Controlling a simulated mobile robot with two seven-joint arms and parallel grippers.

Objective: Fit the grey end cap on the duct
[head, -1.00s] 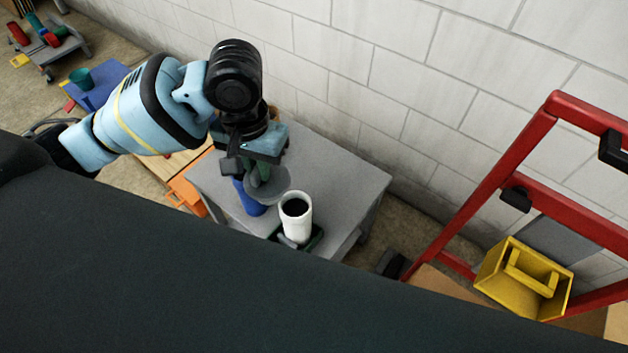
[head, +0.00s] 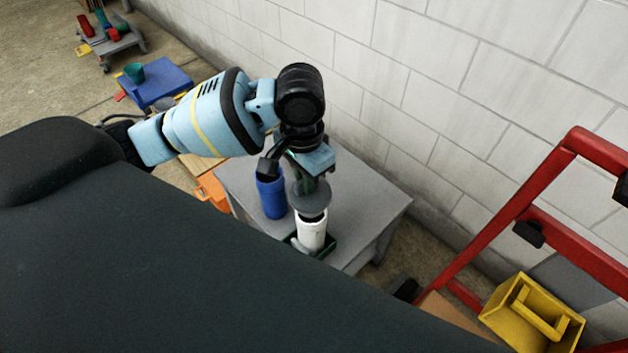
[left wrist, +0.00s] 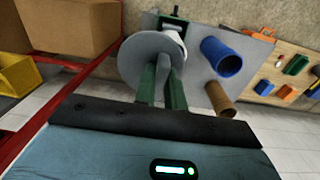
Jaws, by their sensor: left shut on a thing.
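My left gripper (head: 310,180) is shut on the grey end cap (head: 308,198), a flat round disc. It holds the cap just above the white upright duct (head: 311,235). Part of the duct's dark opening shows under the cap's near edge, so the cap does not appear seated. In the left wrist view my gripper's green fingers (left wrist: 162,82) meet the cap (left wrist: 136,62), with the white duct (left wrist: 172,42) at its upper right edge. The duct stands in a dark green holder (head: 329,243) on the grey table (head: 370,198). My right gripper is not in view.
A blue cylinder (head: 271,196) stands on the table close left of the duct. A brown tube (left wrist: 219,98) stands near it. A block wall (head: 430,90) runs behind the table. A red frame (head: 500,233) and yellow bin (head: 532,315) are at the right.

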